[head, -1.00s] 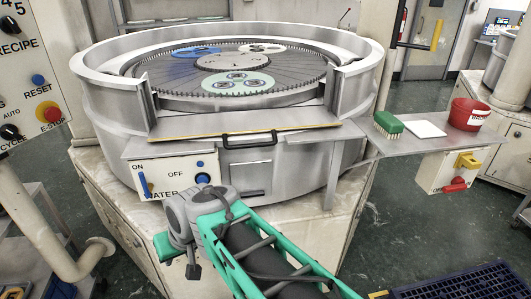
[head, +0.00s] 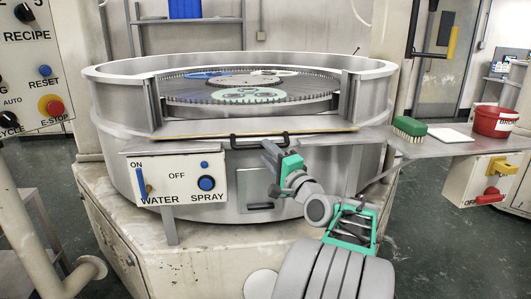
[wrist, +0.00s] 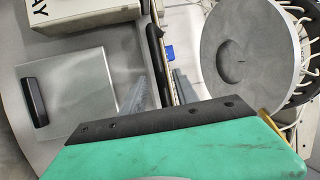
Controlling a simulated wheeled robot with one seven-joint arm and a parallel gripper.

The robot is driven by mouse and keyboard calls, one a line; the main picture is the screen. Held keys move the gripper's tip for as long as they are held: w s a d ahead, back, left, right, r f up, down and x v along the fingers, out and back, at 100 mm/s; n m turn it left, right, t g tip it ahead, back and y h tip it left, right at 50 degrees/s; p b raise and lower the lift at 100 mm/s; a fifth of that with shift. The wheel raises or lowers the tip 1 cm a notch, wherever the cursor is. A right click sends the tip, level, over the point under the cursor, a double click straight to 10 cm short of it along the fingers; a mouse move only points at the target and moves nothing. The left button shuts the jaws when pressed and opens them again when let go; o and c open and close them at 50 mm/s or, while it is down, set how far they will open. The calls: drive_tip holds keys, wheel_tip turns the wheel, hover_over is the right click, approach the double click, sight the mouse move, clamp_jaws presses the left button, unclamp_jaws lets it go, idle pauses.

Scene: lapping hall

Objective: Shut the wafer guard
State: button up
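The wafer guard (head: 330,127) is a metal flap lying open, about level, across the front opening of the round lapping machine (head: 120,150). Its black bar handle (head: 259,141) runs along the front edge; in the wrist view the handle (wrist: 154,50) and the guard's thin edge (wrist: 164,64) are seen end-on. Contact cannot be told.
The water and spray panel (head: 175,180) and a small metal door (head: 255,188) are on the machine's front below the guard. A side shelf (head: 455,148) at right holds a green brush (head: 410,129), a white pad and a red bucket (head: 493,121).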

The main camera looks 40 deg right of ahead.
drive_tip(key=shift+x, duration=0.85)
drive_tip(key=shift+c, duration=0.3)
clamp_jaws()
idle(0.5)
